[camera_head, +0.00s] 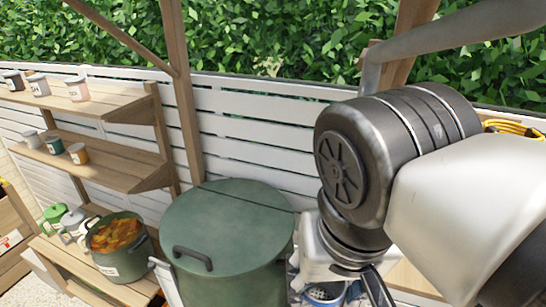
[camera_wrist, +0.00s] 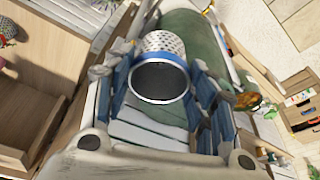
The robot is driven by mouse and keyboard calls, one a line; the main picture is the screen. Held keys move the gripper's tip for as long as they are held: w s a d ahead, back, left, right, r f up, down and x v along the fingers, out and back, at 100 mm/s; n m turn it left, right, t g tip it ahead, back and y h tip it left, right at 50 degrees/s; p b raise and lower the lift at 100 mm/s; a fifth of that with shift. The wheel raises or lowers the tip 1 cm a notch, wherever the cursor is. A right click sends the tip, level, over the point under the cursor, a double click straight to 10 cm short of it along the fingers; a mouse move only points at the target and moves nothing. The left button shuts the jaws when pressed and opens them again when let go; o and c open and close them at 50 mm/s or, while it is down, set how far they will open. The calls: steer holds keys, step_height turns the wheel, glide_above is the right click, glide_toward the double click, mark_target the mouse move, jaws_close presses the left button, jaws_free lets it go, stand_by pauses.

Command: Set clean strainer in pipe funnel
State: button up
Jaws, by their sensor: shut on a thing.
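The strainer (camera_wrist: 164,43) is a silver perforated cup with a blue band round its open rim. It fills the middle of the wrist view, its open mouth facing the camera. My gripper (camera_wrist: 162,72) is closed on it, one finger on each side. In the head view, a small part of the strainer (camera_head: 325,294) shows at the bottom edge below my wrist, to the right of the green barrel. A grey pipe (camera_head: 450,37) slopes across the upper right and bends down behind my arm. I cannot make out a funnel on it; my arm hides that area.
A large green lidded barrel (camera_head: 225,225) with a dark handle stands left of my gripper. A green pot of orange leaves (camera_head: 117,235) sits on a wooden bench at lower left. Wooden shelves (camera_head: 100,160) with several cups stand before a white slatted fence (camera_head: 255,125).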

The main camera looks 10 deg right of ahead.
steer(key=shift+s+d+r, duration=0.1)
steer(key=shift+s+r, duration=0.15)
steer(key=shift+r, duration=0.05)
steer(key=shift+w+d+f, duration=0.15)
steer(key=shift+w+d, duration=0.05)
steer(key=shift+w, duration=0.05)
steer(key=w+d+f+t+h+p, duration=0.1)
steer(key=w+d, duration=0.5)
steer(key=w, duration=0.3)
steer(key=w+d+f+t+h+p, duration=0.1)
steer(key=w+d+t, duration=0.1)
steer(key=w+d, duration=0.5)
steer(key=shift+g, duration=0.3)
steer(key=f, duration=0.1)
steer(key=w+f, duration=0.1)
steer(key=f, duration=0.1)
steer(key=w+f, duration=0.1)
steer(key=f, duration=0.1)
steer(key=shift+w+a, duration=0.2)
steer(key=shift+w+d+r+g+y+p, duration=0.1)
steer(key=shift+w+r+g+y+p, duration=0.1)
steer(key=shift+g+y+p, duration=0.45)
steer(key=shift+w+d+f+g+y+p, duration=0.1)
steer(key=shift+w+d+g+y+p, duration=0.25)
steer(key=shift+g+p, duration=0.5)
steer(key=shift+s+a+f+t, duration=0.1)
steer(key=shift+a+f+t, duration=0.1)
steer(key=shift+f+t, duration=0.15)
